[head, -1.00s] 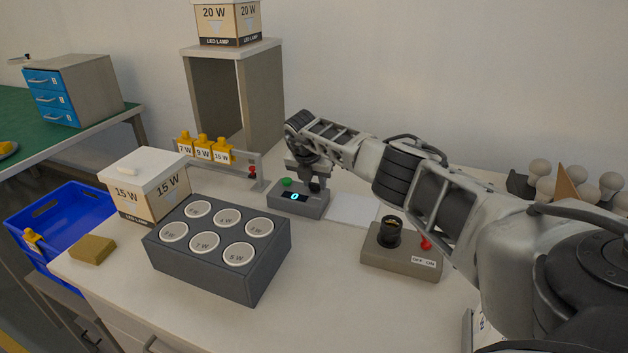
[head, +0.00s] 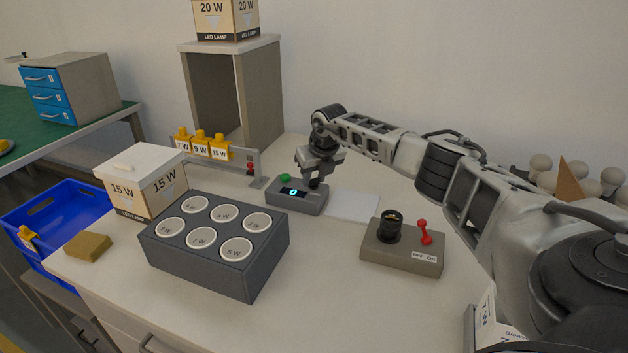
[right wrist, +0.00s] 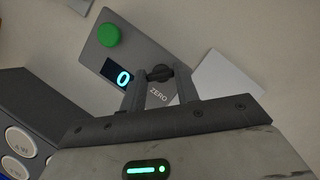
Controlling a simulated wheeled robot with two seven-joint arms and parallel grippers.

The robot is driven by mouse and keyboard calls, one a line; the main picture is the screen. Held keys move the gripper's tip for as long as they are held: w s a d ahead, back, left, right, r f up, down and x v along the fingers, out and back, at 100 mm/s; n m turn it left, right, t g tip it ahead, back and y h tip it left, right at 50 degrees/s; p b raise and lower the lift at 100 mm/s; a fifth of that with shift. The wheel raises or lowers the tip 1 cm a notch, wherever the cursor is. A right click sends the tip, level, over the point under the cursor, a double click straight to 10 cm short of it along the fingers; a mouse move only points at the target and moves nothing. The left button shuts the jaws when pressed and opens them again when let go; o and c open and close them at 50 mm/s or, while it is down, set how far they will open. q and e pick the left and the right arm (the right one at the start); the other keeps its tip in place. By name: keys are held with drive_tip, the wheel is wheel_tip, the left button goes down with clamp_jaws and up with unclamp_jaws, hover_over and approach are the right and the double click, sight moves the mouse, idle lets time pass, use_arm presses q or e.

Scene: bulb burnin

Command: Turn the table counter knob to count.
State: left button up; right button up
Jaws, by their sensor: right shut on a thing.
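The table counter (head: 297,197) is a small grey box with a green button (head: 285,178) and a lit display reading 0. It also shows in the right wrist view (right wrist: 112,48), with its dark knob (right wrist: 160,73) and the word ZERO beside it. My right gripper (head: 314,180) is over the counter's right end, fingers pointing down. In the right wrist view my right gripper (right wrist: 160,82) is shut on the knob, whose sides are partly hidden by the fingers. The knob's exact pointing is hard to tell. My left gripper is not in view.
A white pad (head: 352,206) lies right of the counter. A switch box (head: 402,252) with a black socket and red lever stands nearer. A grey lamp tray (head: 262,268) and a 15 W box (head: 128,190) are at left. A rack (head: 255,165) with yellow pieces stands behind.

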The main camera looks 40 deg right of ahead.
drive_tip(key=shift+d+f+n+y+b, duration=0.15)
drive_tip(key=shift+n+y+b, duration=0.35)
drive_tip(key=shift+n, duration=0.5)
drive_tip(key=n+b, duration=0.2)
drive_tip(key=shift+n+y, duration=0.3)
drive_tip(key=shift+y, duration=0.1)
drive_tip(key=n+y+b, duration=0.1)
drive_tip(key=n+b, duration=0.1)
drive_tip(key=shift+n, duration=0.3)
drive_tip(key=shift+d+n+b, duration=0.1)
drive_tip(key=shift+n+b, duration=0.3)
drive_tip(key=shift+b, duration=0.15)
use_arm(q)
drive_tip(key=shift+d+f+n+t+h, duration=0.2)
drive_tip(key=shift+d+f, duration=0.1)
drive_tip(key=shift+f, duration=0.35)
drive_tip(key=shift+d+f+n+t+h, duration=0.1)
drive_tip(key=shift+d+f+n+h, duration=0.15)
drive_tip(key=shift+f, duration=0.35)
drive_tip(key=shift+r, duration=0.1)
use_arm(e)
drive_tip(key=shift+n+g, duration=0.3)
drive_tip(key=o, duration=1)
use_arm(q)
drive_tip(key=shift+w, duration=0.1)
